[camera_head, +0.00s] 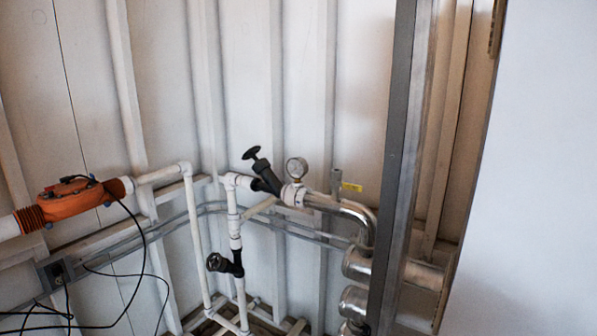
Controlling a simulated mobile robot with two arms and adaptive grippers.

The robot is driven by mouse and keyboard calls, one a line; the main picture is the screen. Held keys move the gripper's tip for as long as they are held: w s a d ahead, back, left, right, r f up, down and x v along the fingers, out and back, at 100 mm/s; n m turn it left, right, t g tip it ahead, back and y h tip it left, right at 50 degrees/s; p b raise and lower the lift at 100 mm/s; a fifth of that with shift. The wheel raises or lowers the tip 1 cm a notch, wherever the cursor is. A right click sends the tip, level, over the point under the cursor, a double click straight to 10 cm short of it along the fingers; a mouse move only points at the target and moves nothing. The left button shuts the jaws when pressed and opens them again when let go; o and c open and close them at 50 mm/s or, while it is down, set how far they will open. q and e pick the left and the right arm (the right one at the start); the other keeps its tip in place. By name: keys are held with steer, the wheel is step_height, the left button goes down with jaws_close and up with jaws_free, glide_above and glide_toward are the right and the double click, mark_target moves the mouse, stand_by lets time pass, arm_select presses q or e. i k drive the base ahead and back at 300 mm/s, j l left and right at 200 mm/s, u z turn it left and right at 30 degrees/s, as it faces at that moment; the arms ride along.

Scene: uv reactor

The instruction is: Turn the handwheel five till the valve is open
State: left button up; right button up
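A black handwheel (251,153) sits on the stem of a dark angled valve (267,177) at the top of the white piping, near the middle of the view. A second dark handwheel (214,262) sits lower, facing out from a black valve body (236,264) on the vertical white pipe. No number shows on either handwheel, so I cannot tell which is five. Neither of my grippers is in view.
A pressure gauge (296,168) stands right of the upper valve. A grey metal post (400,165) and a pale panel (530,190) fill the right side. An orange pipe unit (75,199) with black cables (143,240) is at left. White wall lies behind.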

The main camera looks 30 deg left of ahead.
mark_target(251, 152)
steer(key=j+u, duration=0.85)
